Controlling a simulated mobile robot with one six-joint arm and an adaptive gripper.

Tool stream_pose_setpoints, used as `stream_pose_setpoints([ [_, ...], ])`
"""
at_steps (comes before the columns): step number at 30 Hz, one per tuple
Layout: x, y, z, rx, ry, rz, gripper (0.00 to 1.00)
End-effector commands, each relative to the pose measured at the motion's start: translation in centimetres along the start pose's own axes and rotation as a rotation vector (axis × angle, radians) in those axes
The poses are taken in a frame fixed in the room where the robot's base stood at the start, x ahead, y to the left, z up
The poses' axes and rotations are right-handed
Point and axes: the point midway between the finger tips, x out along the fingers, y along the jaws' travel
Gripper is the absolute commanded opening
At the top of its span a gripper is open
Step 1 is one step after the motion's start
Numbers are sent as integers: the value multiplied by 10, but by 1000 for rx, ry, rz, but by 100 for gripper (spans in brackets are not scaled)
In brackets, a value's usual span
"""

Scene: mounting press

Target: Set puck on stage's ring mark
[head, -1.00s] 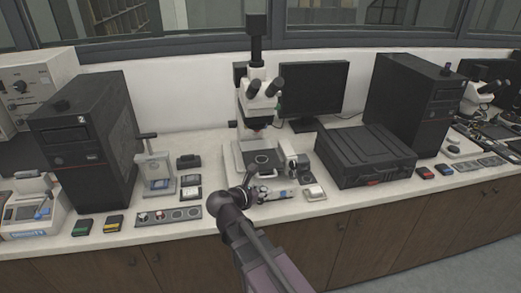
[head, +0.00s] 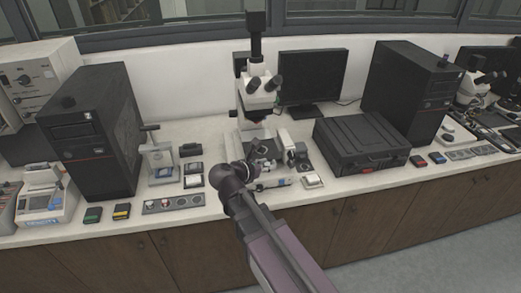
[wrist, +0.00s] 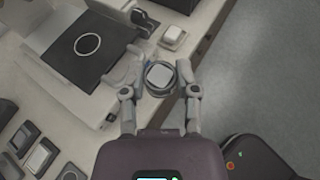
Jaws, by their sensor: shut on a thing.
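The puck (wrist: 159,77) is round with a dark rim and a pale top. My gripper (wrist: 161,74) is shut on it, with one finger at each side. The stage (wrist: 68,61) is a flat black plate at upper left in the wrist view, and its white ring mark (wrist: 87,44) is bare. The puck is to the right of the stage in that view, clear of the ring mark. In the head view my gripper (head: 264,165) is in front of the microscope (head: 258,92) and covers much of the stage; the puck cannot be made out there.
A small pale-topped block (wrist: 174,37) stands right of the stage. Several small boxes (wrist: 42,157) lie at lower left in the wrist view. The black case (head: 362,150) is right of the microscope. The counter's front edge (head: 330,198) runs below my arm.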

Motion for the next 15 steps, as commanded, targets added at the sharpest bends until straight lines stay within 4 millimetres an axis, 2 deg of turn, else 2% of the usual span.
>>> stream_pose_setpoints([
  [8,11,16,2,0,0,1,7],
  [15,38,50,9,1,0,0,7],
])
